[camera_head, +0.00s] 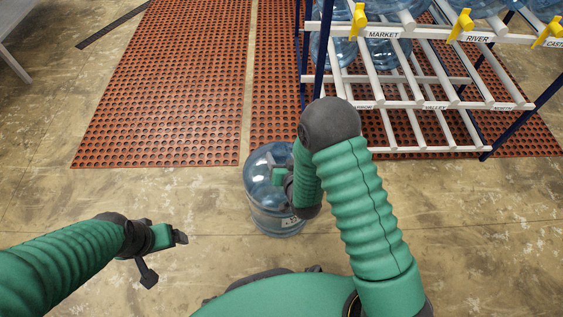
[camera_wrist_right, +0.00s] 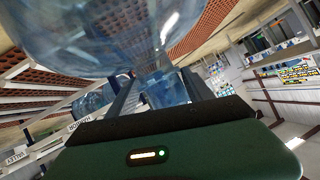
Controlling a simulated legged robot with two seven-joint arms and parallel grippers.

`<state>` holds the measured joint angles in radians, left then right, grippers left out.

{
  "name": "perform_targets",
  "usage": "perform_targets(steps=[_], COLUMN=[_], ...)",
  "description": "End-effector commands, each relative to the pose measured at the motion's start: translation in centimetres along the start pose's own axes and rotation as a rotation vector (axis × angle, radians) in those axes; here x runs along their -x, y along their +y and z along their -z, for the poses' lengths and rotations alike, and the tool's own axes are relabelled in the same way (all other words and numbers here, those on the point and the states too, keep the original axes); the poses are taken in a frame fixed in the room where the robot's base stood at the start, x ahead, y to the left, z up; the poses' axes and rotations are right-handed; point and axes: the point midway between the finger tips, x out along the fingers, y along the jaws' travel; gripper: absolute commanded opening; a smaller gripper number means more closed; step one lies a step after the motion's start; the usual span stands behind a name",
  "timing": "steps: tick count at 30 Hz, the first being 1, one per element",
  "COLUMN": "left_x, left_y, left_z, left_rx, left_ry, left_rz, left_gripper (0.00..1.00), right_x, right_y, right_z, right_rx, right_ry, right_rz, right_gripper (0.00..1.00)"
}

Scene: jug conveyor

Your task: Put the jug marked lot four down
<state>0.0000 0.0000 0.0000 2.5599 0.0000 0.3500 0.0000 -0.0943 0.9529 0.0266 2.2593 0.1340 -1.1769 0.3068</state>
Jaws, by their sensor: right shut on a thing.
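A clear blue water jug (camera_head: 262,208) is upright in front of me, over the concrete floor. Its small pale label (camera_head: 291,221) is too small to read, so I cannot tell the lot. My right gripper (camera_head: 281,177) is shut on this jug near its top, partly hidden by my own arm. In the right wrist view the jug (camera_wrist_right: 110,35) fills the top. I cannot tell whether its base touches the floor. My left gripper (camera_head: 165,256) is open and empty at the lower left, apart from the jug.
A rack (camera_head: 400,104) with white rails, blue posts and yellow stops holds several jugs at the upper right. Its labels include MARKET, RIVER and VALLEY. Red perforated mats (camera_head: 165,85) lie behind. Concrete floor (camera_head: 150,195) is bare to the left.

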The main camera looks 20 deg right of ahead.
Motion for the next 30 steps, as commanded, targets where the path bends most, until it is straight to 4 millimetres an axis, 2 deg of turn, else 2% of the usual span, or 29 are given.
perform_targets(steps=[1,8,9,13,23,26,30], left_x=[-0.6,-0.4,-0.4,-0.4,-0.3,0.4,2.1], left_y=[0.0,0.0,0.0,0.0,0.0,0.0,0.0], left_z=[-0.1,-0.1,-0.1,-0.1,-0.1,0.1,0.5], left_rx=[0.0,0.0,0.0,0.0,0.0,0.0,0.0], left_ry=[0.0,0.0,0.0,0.0,0.0,0.0,0.0], left_rz=[0.0,0.0,0.0,0.0,0.0,0.0,0.0], left_gripper=[0.85,0.85,0.85,0.85,0.85,0.85,0.85], right_x=[-0.3,-0.3,-0.3,-0.3,-0.1,1.1,4.4], right_y=[0.1,0.1,0.2,0.2,0.2,0.1,0.1], right_z=[-0.4,-0.4,-0.7,-0.6,-0.5,-0.3,-0.1], right_rx=[0.0,0.0,0.0,0.0,0.0,0.0,0.0], right_ry=[0.004,0.003,-0.003,-0.002,-0.001,-0.002,-0.004], right_rz=[0.002,0.001,-0.001,-0.001,0.0,-0.001,-0.001], right_gripper=[0.0,0.0,0.62,0.8,0.82,0.82,0.82])
